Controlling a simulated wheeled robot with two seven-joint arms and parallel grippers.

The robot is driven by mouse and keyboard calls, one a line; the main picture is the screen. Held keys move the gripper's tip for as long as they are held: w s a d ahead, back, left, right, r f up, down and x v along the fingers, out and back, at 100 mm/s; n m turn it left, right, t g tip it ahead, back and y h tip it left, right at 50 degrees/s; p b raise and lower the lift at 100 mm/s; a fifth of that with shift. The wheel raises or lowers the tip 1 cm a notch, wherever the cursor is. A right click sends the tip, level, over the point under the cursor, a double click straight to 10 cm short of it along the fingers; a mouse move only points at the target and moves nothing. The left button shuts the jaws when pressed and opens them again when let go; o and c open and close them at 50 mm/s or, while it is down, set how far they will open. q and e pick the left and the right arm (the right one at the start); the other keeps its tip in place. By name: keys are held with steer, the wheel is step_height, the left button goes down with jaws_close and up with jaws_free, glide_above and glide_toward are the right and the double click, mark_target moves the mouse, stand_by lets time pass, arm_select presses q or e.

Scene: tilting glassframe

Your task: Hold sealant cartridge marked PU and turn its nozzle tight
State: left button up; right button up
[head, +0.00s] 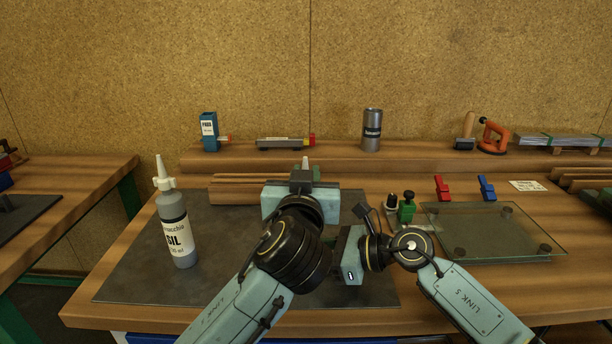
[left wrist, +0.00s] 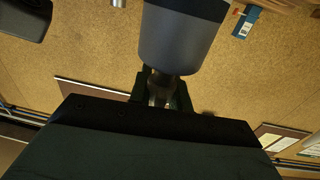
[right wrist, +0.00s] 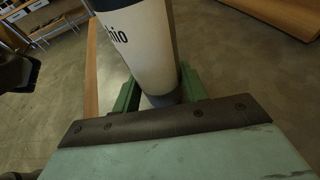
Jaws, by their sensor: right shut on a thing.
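The held sealant cartridge (right wrist: 150,45) is white with a grey end in the right wrist view. Only part of its lettering shows, so the PU mark cannot be read. My right gripper (head: 350,254) is shut on its lower end (right wrist: 160,98). In the left wrist view the cartridge's grey end (left wrist: 180,45) narrows to a neck. My left gripper (left wrist: 160,95) has a finger on each side of that neck; whether they press on it is unclear. In the head view a pale nozzle tip (head: 305,162) shows above my left gripper (head: 302,180), which hides most of the cartridge.
A second cartridge marked SIL (head: 175,230) stands upright on the dark mat (head: 130,275) at left. A glass pane (head: 490,230) lies at right, with red (head: 442,187) and blue (head: 487,188) clamps behind it. A metal can (head: 372,130) stands on the back shelf.

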arm_select(q)
steer(key=o, duration=0.3)
steer(key=s, duration=0.8)
steer(key=s+a, duration=0.1)
steer(key=s, duration=0.3)
arm_select(e)
steer(key=o, duration=0.9)
steer(key=shift+c, duration=0.2)
